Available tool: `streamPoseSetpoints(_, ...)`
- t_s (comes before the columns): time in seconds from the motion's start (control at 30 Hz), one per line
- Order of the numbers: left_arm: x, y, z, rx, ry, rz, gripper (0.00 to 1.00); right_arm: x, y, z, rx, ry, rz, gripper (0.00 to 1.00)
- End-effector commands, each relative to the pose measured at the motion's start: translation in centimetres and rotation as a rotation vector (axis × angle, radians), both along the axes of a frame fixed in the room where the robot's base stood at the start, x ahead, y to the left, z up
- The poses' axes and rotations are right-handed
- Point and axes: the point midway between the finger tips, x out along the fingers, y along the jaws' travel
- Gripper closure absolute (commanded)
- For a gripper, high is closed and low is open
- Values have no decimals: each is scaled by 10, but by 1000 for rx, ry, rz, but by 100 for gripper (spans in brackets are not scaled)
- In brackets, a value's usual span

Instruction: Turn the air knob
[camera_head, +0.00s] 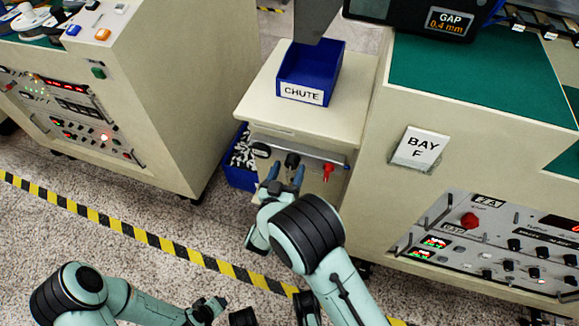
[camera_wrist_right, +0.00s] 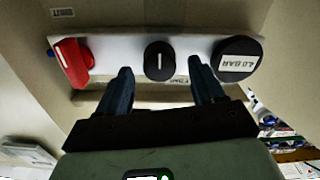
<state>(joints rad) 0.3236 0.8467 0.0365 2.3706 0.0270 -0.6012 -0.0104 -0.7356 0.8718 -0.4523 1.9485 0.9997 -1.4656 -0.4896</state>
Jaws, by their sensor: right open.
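The air knob (camera_head: 292,159) is a round black knob on the pale panel at the front of the chute stand. In the right wrist view the knob (camera_wrist_right: 159,61) shows a white mark that stands upright in the picture. My right gripper (camera_head: 286,175) is open, its two blue-grey fingers pointing at the panel. In the wrist view the right gripper's fingers (camera_wrist_right: 161,72) lie on either side of the knob, with gaps to it; contact does not show. Part of my left arm, with its dark end (camera_head: 208,309), is low in the head view; its jaws cannot be made out.
A red handle (camera_wrist_right: 73,62) and a round gauge reading 4.0 BAR (camera_wrist_right: 236,60) flank the knob closely. A blue chute bin (camera_head: 327,75) stands on top. Cabinets stand left (camera_head: 175,95) and right (camera_head: 450,125). A blue crate (camera_head: 240,175) sits on the floor.

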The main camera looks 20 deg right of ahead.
Motion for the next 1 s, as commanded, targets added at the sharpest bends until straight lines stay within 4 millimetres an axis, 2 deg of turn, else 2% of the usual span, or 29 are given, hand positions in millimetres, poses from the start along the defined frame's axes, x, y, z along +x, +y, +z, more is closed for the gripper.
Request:
streamPoseSetpoints(0.2,-1,2,-6,3,6,4,57,15,-10,0,0,0,0,33)
streamPoseSetpoints(0.5,-1,3,-6,4,7,4,57,16,-11,0,0,0,0,33)
streamPoseSetpoints(0.67,-1,2,-6,4,7,4,57,16,-11,0,0,0,0,85)
streamPoseSetpoints(0.7,-1,3,-6,4,7,4,57,16,-11,0,0,0,0,89)
streamPoseSetpoints(1.0,-1,2,-6,4,7,4,57,16,-11,1,16,-12,0,89)
